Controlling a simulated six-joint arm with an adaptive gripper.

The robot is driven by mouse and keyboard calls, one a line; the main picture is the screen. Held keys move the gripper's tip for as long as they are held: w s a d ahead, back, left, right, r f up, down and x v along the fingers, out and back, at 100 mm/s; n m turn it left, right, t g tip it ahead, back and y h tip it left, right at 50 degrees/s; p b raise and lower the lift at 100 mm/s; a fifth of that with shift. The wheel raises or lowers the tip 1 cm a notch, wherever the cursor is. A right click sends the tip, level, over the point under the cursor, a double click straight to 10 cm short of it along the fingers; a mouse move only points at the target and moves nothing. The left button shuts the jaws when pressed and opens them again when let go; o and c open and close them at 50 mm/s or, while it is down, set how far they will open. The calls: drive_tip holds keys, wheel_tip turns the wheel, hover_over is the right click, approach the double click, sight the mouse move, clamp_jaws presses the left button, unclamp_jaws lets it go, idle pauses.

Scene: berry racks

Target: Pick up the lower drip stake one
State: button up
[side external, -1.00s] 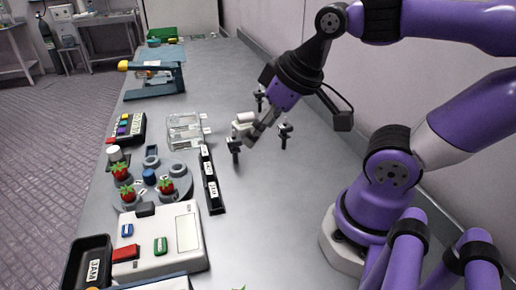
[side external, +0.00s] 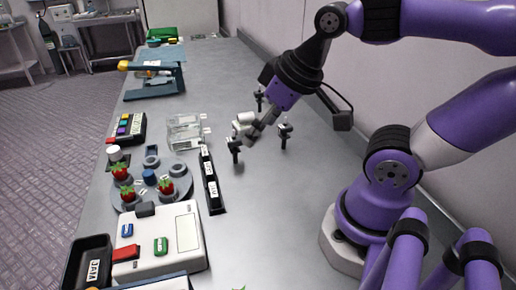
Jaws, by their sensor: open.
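Several small dark drip stakes stand upright on the grey bench under and around my gripper. The lowest in the picture (side external: 235,148) is just below the fingertips. Another stake (side external: 283,134) is to the right, and a third (side external: 259,98) is farther back, partly beside my wrist. My gripper (side external: 245,130) is open and points down and left, its fingers close above the lowest stake. I cannot tell whether they touch it. The fingers partly hide the stake's top.
Left of the stakes are clear boxes (side external: 185,129) and a narrow black labelled rack (side external: 211,184). A round grey berry rack (side external: 179,194) and a white device (side external: 187,234) lie farther left and nearer. The bench right of the stakes is bare up to my base.

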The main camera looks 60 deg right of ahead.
drive_tip(key=m+g+h, duration=0.2)
drive_tip(key=m+h, duration=0.1)
drive_tip(key=m, duration=0.4)
approach(286, 126)
drive_tip(key=x, duration=0.5)
drive_tip(key=shift+d+f, duration=0.2)
drive_tip(key=x, duration=0.5)
drive_tip(key=shift+w+a+f, duration=0.1)
drive_tip(key=shift+w+f, duration=0.05)
drive_tip(key=shift+f, duration=0.15)
drive_tip(key=shift+c, duration=0.4)
drive_tip(key=c, duration=0.8)
